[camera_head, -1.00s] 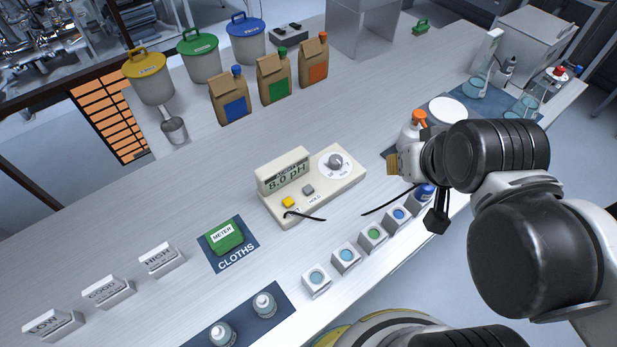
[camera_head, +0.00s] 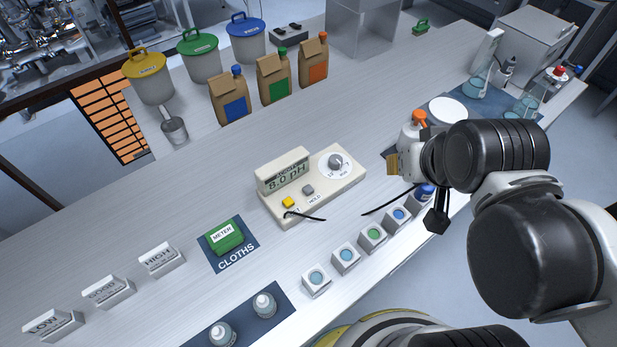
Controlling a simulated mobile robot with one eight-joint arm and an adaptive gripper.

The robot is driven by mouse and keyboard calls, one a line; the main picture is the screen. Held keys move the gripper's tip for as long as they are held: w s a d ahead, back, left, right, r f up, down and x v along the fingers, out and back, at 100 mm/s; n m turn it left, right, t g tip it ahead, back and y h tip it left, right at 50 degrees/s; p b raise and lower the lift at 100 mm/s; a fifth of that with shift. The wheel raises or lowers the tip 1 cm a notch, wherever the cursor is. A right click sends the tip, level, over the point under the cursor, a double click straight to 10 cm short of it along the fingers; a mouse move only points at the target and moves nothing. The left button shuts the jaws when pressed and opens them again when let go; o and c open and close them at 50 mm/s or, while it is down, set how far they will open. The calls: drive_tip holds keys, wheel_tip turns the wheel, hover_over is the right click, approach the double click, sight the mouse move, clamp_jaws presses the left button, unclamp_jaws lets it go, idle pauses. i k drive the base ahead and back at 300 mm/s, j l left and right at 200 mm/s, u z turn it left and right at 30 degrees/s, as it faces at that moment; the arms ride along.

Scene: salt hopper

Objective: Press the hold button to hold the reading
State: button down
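The cream pH meter (camera_head: 325,187) stands on the bench in the middle of the view. Nothing covers the hold button. My gripper (camera_head: 437,217) is to the right of the meter, near the bench's front edge and apart from the meter. My arm hides most of it, and its finger opening cannot be made out.
Several small sample cups (camera_head: 346,257) line the front edge. A green meter cloth (camera_head: 223,236) lies left of the meter. Black cables run from the meter and toward my gripper. An orange-capped bottle (camera_head: 419,117) stands behind my arm.

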sight(307, 190)
drive_tip(key=k+j+z, duration=0.4)
drive_tip(key=j, duration=0.25)
drive_tip(key=k+j+z, duration=0.35)
drive_tip(key=k+j, duration=0.1)
drive_tip(key=j, duration=0.1)
